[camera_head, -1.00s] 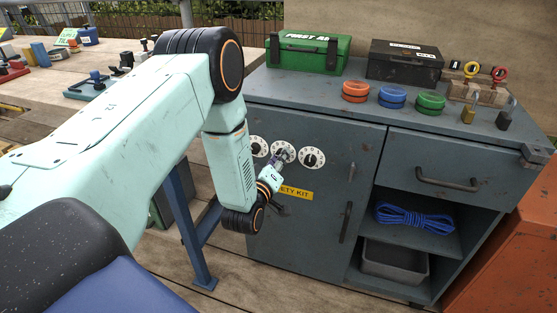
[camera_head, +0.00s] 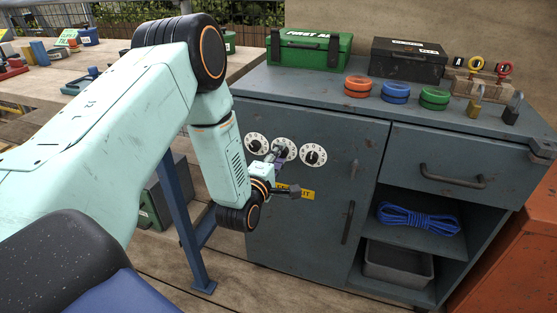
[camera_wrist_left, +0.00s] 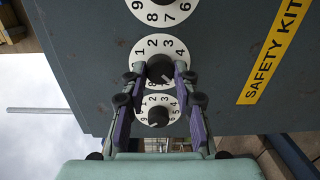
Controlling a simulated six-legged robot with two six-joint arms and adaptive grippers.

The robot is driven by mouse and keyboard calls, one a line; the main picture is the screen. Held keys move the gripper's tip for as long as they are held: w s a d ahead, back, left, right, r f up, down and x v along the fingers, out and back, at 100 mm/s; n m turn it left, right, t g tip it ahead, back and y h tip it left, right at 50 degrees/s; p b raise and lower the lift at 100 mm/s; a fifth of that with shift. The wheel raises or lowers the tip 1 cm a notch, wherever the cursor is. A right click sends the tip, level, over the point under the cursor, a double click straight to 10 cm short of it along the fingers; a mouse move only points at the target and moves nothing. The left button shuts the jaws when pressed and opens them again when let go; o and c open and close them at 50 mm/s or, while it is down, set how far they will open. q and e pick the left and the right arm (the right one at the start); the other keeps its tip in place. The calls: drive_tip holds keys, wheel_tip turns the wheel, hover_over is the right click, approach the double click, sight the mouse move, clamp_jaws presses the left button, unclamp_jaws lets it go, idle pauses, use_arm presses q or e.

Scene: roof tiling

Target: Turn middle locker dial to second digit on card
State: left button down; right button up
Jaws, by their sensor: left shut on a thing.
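The grey locker door (camera_head: 330,200) carries a row of three white number dials with black knobs. The middle dial (camera_head: 288,142) sits between the left dial (camera_head: 256,142) and the right dial (camera_head: 312,155). My left gripper (camera_head: 279,153) is at the middle dial. In the left wrist view its fingers (camera_wrist_left: 161,73) are shut on the black knob (camera_wrist_left: 160,65) of the middle dial (camera_wrist_left: 152,45), one on each side. The fingers hide part of the number ring. I cannot make out a digit card. My right gripper is out of view.
A yellow safety-kit label (camera_head: 305,194) is below the dials, partly covered by my wrist. The cabinet top holds a green first-aid box (camera_head: 310,48), a black case (camera_head: 407,62), coloured rings (camera_head: 395,93) and padlocks (camera_head: 511,110). An open shelf holds blue rope (camera_head: 415,217).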

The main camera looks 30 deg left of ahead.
use_arm(q)
drive_tip(key=shift+n, duration=0.6)
drive_tip(key=c, duration=1)
unclamp_jaws()
drive_tip(key=s, duration=0.4)
drive_tip(key=s+d, duration=0.1)
drive_tip(key=s, duration=0.3)
drive_tip(key=s+d, duration=0.1)
drive_tip(key=s, duration=0.2)
drive_tip(key=shift+s+d+r, duration=0.15)
drive_tip(key=shift+s+d, duration=0.05)
drive_tip(key=shift+s, duration=0.2)
